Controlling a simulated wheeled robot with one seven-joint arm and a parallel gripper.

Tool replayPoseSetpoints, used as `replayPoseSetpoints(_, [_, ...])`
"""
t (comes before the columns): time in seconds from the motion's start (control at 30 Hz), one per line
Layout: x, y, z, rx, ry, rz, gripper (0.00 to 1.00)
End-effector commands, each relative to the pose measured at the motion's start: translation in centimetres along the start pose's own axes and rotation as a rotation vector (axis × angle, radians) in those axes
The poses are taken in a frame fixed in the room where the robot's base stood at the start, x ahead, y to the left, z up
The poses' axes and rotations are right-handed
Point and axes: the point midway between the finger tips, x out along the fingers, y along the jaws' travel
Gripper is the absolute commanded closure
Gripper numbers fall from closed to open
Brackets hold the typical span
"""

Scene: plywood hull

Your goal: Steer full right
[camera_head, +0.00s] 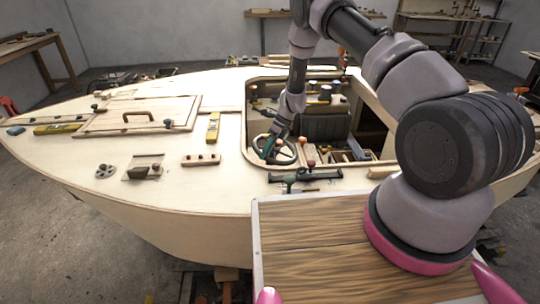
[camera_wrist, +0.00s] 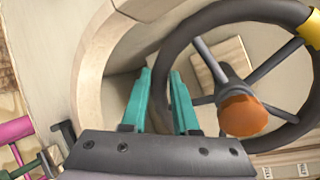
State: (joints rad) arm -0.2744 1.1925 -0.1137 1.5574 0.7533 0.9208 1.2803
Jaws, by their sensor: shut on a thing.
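The steering wheel (camera_head: 275,149) stands at the left front of the cockpit opening in the hull. In the wrist view the wheel (camera_wrist: 212,22) has a dark rim, grey spokes, an orange-brown hub knob (camera_wrist: 242,115) and a yellow band (camera_wrist: 312,28) on the rim at upper right. My gripper (camera_head: 268,148) reaches down to the wheel from above. In the wrist view the teal fingers of my gripper (camera_wrist: 161,82) stand on both sides of the rim's left part and are shut on it. The fingers cover a short stretch of the rim.
The curved cockpit edge (camera_wrist: 92,70) is close to the left of my fingers. Levers and knobs (camera_head: 306,179) line the deck just in front of the wheel.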

Motion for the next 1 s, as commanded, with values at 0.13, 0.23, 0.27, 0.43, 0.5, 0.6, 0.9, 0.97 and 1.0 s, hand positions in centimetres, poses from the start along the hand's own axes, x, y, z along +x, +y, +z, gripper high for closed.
replayPoseSetpoints(0.13, [0.0, 0.0, 0.8, 0.067, -0.022, -0.001, 1.00])
replayPoseSetpoints(0.23, [0.0, 0.0, 1.2, 0.100, -0.032, -0.003, 1.00])
replayPoseSetpoints(0.27, [0.0, 0.0, 1.2, 0.108, -0.034, -0.003, 1.00])
replayPoseSetpoints(0.43, [0.0, -0.1, 1.5, 0.134, -0.042, -0.004, 1.00])
replayPoseSetpoints(0.5, [0.0, -0.1, 1.6, 0.140, -0.044, -0.005, 1.00])
replayPoseSetpoints(0.6, [0.0, -0.1, 1.6, 0.143, -0.045, -0.005, 1.00])
replayPoseSetpoints(0.9, [-0.1, -0.1, 1.7, 0.142, -0.047, -0.006, 0.56])
replayPoseSetpoints(0.97, [-0.1, -0.1, 1.7, 0.142, -0.046, -0.006, 0.43])
replayPoseSetpoints(1.0, [-0.1, -0.1, 1.6, 0.142, -0.046, -0.006, 0.43])
